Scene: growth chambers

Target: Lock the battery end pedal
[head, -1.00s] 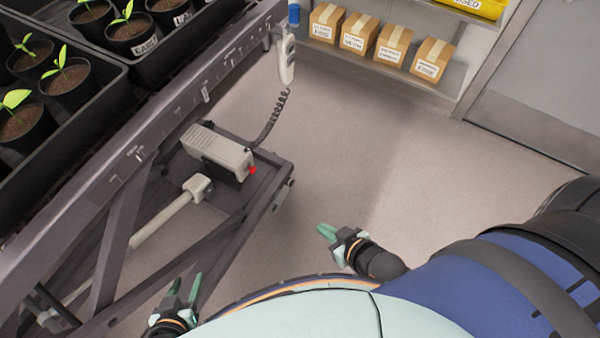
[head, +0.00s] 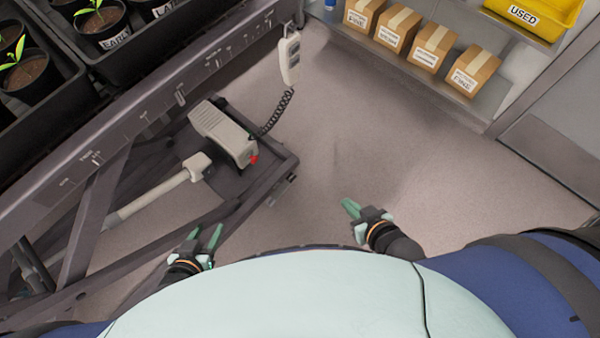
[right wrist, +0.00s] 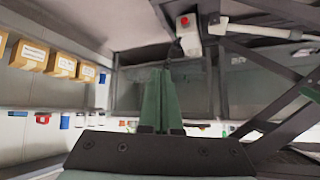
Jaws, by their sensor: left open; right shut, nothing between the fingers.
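The battery end pedal cannot be made out in either view. The lift table's lower frame (head: 262,176) has a grey box (head: 222,133) with a red button (head: 253,159), joined to a pale actuator rod (head: 152,200). The box also shows upside down at the top of the right wrist view (right wrist: 189,35). My left gripper (head: 205,238) is open and empty, in front of the lower frame. My right gripper (head: 350,208) is shut and empty over bare floor, right of the frame's corner; its green fingers (right wrist: 158,100) lie together in the right wrist view.
A white hand control (head: 289,58) hangs by a coiled cord from the table edge. Black trays of potted seedlings (head: 100,22) stand on top. The floor between table and shelf is free.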

